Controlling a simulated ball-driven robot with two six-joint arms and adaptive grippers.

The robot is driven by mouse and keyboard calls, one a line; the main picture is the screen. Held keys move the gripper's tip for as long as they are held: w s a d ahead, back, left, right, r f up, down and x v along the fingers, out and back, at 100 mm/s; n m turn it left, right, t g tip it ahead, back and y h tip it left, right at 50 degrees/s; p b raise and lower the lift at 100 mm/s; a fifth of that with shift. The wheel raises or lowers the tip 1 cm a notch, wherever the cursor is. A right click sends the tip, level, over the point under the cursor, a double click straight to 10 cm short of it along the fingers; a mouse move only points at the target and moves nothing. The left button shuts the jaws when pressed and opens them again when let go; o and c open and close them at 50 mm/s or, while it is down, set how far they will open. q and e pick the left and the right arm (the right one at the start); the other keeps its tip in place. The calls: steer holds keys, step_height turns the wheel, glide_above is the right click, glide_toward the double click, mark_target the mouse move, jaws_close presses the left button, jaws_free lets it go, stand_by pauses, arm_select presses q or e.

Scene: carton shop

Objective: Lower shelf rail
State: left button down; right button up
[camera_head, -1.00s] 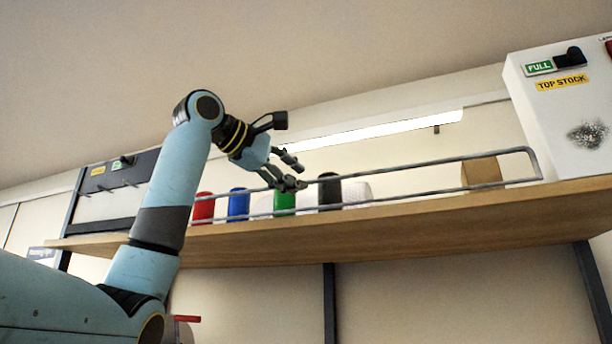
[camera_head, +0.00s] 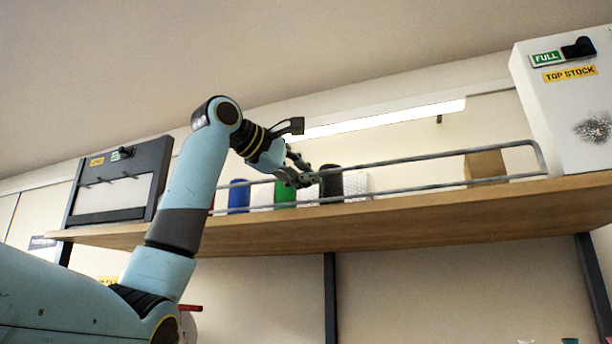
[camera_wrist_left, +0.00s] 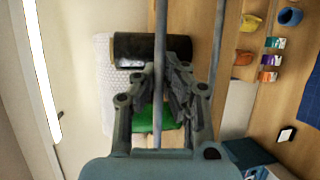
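The shelf rail (camera_head: 440,157) is a grey metal loop with an upper and a lower bar. It stands raised along the front of the wooden shelf (camera_head: 400,221). My left gripper (camera_head: 305,178) is at the rail, in front of the green and black rolls. In the left wrist view, one rail bar (camera_wrist_left: 160,45) runs between the fingers of the left gripper (camera_wrist_left: 152,84), and the other bar (camera_wrist_left: 218,45) passes to their right. The fingers are apart, with a gap beside the bar; contact is not clear. My right gripper is not in view.
On the shelf stand a blue roll (camera_head: 239,197), a green roll (camera_head: 285,192), a black roll (camera_head: 331,186), white bubble wrap (camera_head: 356,184) and a brown block (camera_head: 485,165). A white box (camera_head: 565,110) labelled TOP STOCK closes the right end. A dark frame (camera_head: 160,170) stands at left.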

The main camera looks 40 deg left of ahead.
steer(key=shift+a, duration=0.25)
